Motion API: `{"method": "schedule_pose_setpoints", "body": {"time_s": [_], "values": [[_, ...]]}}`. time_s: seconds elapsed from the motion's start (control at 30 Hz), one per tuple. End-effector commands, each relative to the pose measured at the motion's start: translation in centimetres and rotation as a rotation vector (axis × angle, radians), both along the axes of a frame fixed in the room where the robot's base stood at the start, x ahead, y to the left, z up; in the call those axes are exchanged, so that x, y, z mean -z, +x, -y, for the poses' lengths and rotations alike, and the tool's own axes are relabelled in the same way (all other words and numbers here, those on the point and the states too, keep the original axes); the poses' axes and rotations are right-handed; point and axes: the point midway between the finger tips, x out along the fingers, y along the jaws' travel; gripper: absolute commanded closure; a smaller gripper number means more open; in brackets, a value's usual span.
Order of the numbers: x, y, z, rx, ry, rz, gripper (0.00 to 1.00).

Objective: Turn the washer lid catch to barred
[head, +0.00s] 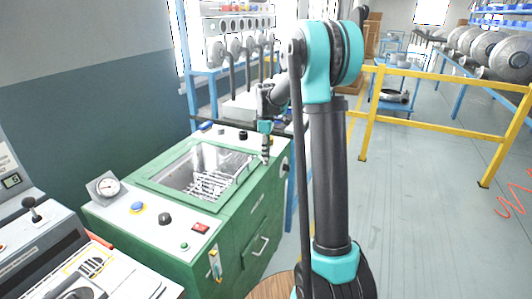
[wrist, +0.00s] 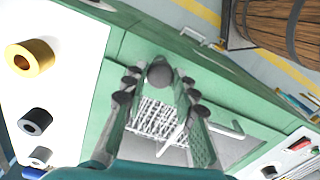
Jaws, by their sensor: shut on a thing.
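The green washer (head: 254,222) stands left of my arm. Its top has a framed rectangular window or opening (head: 183,165) with a wire basket (head: 208,185) in it; I cannot tell whether a clear lid covers it. My gripper (head: 265,158) points down at the right edge of the washer's top. In the wrist view my gripper (wrist: 159,80) is shut on a dark round knob (wrist: 160,72), apparently the lid catch, beside the green frame. The basket (wrist: 156,118) shows between and below the fingers. The catch's marks and setting cannot be read, and the fingers hide it in the head view.

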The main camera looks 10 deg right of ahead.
Motion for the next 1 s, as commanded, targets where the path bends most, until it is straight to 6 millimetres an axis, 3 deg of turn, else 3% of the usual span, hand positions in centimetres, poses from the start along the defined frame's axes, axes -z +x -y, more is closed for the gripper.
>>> {"method": "schedule_pose_setpoints", "body": {"time_s": [0.5, 1.0], "values": [[-0.02, 0.05, -0.02, -0.421, 0.001, 0.001, 1.0], [-0.02, 0.04, -0.03, -0.567, 0.001, 0.001, 1.0]]}}
